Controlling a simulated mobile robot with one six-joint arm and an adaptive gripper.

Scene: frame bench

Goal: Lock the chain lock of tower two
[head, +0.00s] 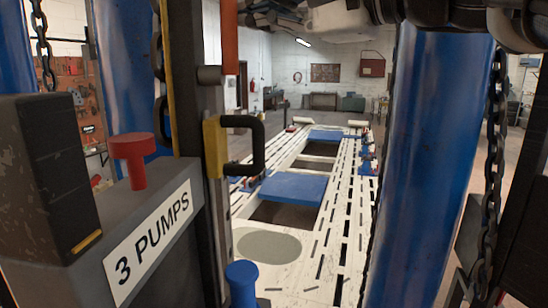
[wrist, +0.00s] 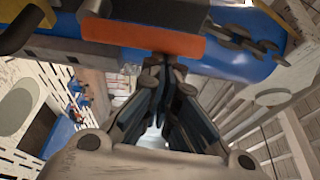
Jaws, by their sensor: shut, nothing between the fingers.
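In the wrist view my gripper (wrist: 163,66) is shut and empty. Its fingertips are just below an orange block with a dark top (wrist: 145,40), close to it; I cannot tell whether they touch. Behind them a blue tower post (wrist: 240,65) crosses the picture, with a dark chain (wrist: 235,38) along it. In the head view a blue post (head: 425,150) stands right of centre, with a hanging chain (head: 492,150) beside it. Another chain (head: 40,30) hangs at upper left. No tower number is readable. I cannot identify the chain lock with certainty.
A grey console labelled "3 PUMPS" (head: 148,240) carries a red knob (head: 134,158). Beside it are a black handle on a yellow bracket (head: 215,145) and a blue knob (head: 241,282). A slotted white platform (head: 270,250) with blue plates extends away behind.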

